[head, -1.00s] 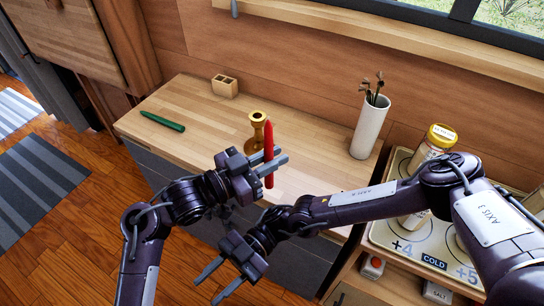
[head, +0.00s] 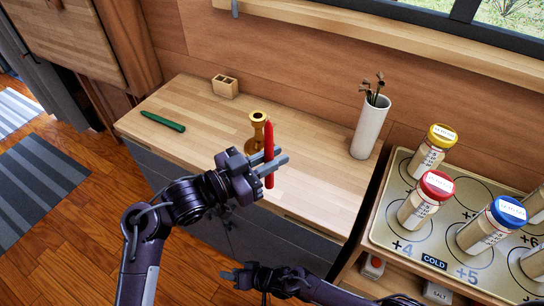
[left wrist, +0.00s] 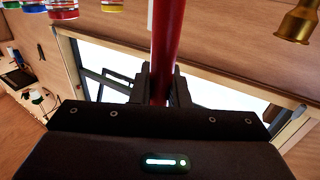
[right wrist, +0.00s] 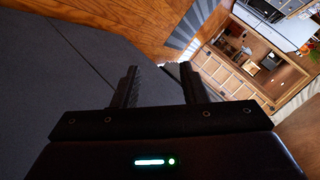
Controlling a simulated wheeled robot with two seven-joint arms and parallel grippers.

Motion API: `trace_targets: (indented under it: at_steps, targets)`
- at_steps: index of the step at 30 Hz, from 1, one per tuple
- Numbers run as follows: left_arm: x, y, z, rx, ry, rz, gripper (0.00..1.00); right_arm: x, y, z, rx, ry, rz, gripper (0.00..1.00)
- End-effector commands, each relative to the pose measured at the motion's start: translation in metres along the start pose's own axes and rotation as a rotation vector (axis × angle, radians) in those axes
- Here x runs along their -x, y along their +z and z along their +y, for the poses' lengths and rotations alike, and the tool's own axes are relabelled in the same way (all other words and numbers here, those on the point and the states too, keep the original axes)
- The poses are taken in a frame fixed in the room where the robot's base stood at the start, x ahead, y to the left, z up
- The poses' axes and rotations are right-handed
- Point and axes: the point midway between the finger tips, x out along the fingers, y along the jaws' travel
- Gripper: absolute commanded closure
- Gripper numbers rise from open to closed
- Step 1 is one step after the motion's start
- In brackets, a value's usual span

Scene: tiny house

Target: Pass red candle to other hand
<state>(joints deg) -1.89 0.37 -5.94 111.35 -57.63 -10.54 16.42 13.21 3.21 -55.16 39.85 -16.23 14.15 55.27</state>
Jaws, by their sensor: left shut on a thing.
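The red candle (head: 269,150) stands upright between the jaws of my left gripper (head: 272,163), above the front of the wooden counter. My left gripper is shut on it, and the candle also fills the jaws in the left wrist view (left wrist: 167,45). My right gripper (head: 238,276) is low in front of the cabinet, below and to the left of the candle, and apart from it. In the right wrist view the fingers of the right gripper (right wrist: 160,78) are spread with nothing between them.
A brass candle holder (head: 256,134) stands on the counter (head: 205,115) just behind the candle. A green thing (head: 162,122), a small wooden box (head: 225,87) and a white vase (head: 370,127) are also there. Several jars stand on the tray (head: 398,240) at right.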

Motion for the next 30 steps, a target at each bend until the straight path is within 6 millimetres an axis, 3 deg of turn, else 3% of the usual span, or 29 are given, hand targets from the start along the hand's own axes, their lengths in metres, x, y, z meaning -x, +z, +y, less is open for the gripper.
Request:
trace_targets:
  at_steps: [1, 6, 15, 24, 30]
  targets:
    - [0.0, 0.0, 0.0, 0.0, 0.0, 0.0, 1.0, 0.008, 0.015, 0.021, 0.001, 0.066, 0.007, 0.61]
    - [0.0, 0.0, 0.0, 0.0, 0.0, 0.0, 1.0, 0.043, 0.062, 0.089, 0.038, 0.284, -0.016, 0.61]
    - [0.0, 0.0, 0.0, 0.0, 0.0, 0.0, 1.0, 0.128, 0.17, 0.178, 0.069, 0.59, -0.191, 0.61]
    - [0.0, 0.0, 0.0, 0.0, 0.0, 0.0, 1.0, 0.217, 0.272, 0.219, 0.068, 0.77, -0.419, 0.61]
    - [0.0, 0.0, 0.0, 0.0, 0.0, 0.0, 1.0, 0.248, 0.304, 0.226, 0.065, 0.812, -0.501, 0.61]
